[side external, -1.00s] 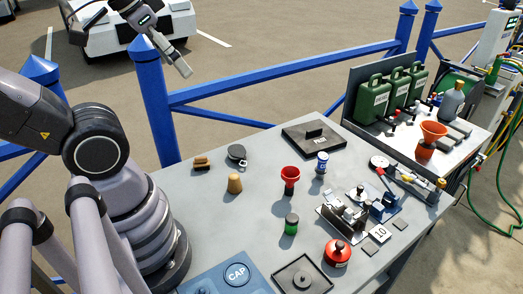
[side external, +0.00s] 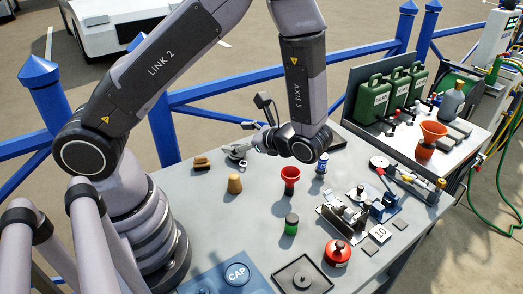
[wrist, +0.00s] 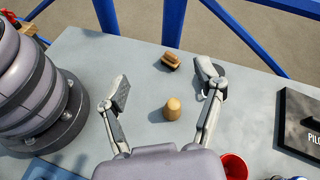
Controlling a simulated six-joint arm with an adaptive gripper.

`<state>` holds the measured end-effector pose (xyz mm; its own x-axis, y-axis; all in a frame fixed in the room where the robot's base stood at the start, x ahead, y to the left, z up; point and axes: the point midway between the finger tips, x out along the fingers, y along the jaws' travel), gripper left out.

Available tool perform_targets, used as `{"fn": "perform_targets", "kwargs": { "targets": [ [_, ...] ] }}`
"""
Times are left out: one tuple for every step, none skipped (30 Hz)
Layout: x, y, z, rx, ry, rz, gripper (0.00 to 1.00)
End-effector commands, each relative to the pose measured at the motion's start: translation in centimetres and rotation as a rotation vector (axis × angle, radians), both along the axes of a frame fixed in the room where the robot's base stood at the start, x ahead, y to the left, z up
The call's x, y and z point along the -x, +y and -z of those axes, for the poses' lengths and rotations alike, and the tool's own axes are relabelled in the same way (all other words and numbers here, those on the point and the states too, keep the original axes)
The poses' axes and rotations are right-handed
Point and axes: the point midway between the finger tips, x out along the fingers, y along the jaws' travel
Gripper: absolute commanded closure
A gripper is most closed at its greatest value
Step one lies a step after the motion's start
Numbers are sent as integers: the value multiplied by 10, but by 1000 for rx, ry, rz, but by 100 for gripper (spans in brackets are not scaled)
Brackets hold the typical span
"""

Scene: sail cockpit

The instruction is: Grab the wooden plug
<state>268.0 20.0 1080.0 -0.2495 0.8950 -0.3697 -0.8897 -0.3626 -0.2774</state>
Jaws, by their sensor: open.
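The wooden plug (side external: 234,184) is a tan tapered piece standing upright on the grey table, left of the red funnel in the side view. In the wrist view the plug (wrist: 172,108) shows between my two spread fingers, nearer the right one. My gripper (wrist: 160,90) is open with nothing held. In the side view my gripper (side external: 236,152) is above the table, behind the plug and apart from it.
A brush (wrist: 168,62) lies beyond the plug. Bare table lies in front of the plug.

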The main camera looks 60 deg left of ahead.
Motion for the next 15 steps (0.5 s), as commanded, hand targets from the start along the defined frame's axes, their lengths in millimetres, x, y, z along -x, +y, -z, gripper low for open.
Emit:
{"fn": "perform_targets", "kwargs": {
  "targets": [
    [-3,-2,21,-67,72,72,32],
    [-4,-3,30,-103,105,113,32],
    [-6,-3,43,-149,146,164,32],
    [-8,-4,53,-181,174,201,32],
    [-8,-4,61,-208,200,236,32],
    [-9,-5,72,-243,232,280,32],
    [-9,-5,79,-264,252,308,32],
    [-9,-5,86,-284,270,335,32],
    [-9,-5,93,-308,291,364,32],
    [-9,-5,98,-320,302,383,32],
    [-9,-5,101,-331,311,398,32],
    [-9,-5,105,-341,321,415,32],
    [-9,-5,108,-348,325,423,32],
    [-9,-5,111,-352,329,430,32],
    [-9,-5,115,-355,332,434,32]
  ]
}}
